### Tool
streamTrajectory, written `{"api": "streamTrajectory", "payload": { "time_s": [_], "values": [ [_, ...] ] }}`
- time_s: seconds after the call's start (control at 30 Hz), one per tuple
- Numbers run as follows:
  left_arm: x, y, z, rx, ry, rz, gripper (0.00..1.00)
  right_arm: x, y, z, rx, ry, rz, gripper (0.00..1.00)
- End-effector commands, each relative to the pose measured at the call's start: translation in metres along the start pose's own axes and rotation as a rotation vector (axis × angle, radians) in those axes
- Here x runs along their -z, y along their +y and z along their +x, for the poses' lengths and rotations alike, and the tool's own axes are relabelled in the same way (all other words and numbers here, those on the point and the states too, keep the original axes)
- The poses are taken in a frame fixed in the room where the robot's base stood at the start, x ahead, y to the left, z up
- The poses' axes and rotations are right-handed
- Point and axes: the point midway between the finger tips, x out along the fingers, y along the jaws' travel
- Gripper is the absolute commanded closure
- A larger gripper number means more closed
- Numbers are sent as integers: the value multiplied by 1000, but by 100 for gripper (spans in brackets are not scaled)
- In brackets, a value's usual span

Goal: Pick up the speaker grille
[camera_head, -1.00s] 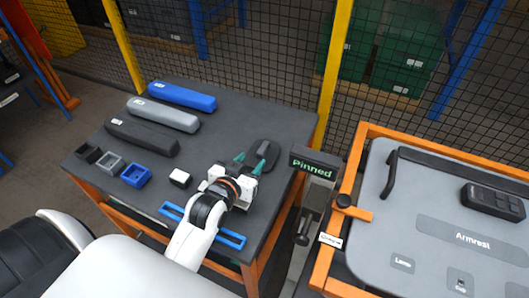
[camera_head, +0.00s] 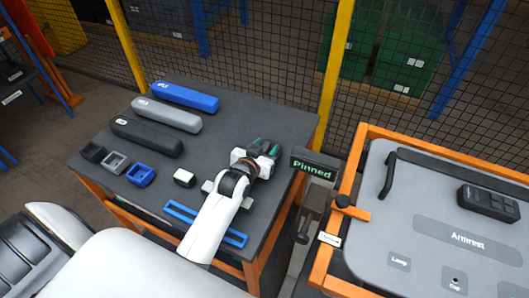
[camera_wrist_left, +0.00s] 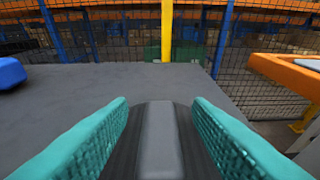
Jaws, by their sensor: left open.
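The speaker grille is the dark rounded piece near the table's right back side. In the left wrist view the dark grille (camera_wrist_left: 158,140), with a lighter grey band along its middle, lies between my teal finger pads. My left gripper (camera_head: 264,148) is open, with one finger on each side of the grille. Whether the pads touch it I cannot tell. In the head view the gripper hides most of the grille. My right gripper is not in view.
On the dark table (camera_head: 225,130) lie blue (camera_head: 185,96), grey (camera_head: 166,115) and black (camera_head: 147,137) bars, small open boxes (camera_head: 116,162), a white block (camera_head: 184,178) and a blue slotted bar (camera_head: 205,225). A "Pinned" sign (camera_head: 314,166) and an orange-framed door panel (camera_head: 430,190) stand to the right.

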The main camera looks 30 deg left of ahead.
Motion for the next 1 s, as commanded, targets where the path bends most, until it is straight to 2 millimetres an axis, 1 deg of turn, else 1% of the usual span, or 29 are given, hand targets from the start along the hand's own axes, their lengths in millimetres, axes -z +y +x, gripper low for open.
{"api": "streamTrajectory", "payload": {
  "time_s": [0.03,0.3,0.53,0.63,0.77,0.9,1.0],
  "values": [
    [0,0,0,0,0,0,56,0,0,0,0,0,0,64],
    [0,0,0,0,1,0,100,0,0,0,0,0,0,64],
    [0,0,0,0,0,0,100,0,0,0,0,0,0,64],
    [-6,0,-2,0,-1,1,100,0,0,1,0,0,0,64],
    [-26,0,-8,0,-5,1,100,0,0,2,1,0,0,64],
    [-55,0,-17,-1,-6,2,100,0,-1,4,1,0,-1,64],
    [-72,0,-22,-1,-5,1,100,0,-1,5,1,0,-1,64]
  ]
}}
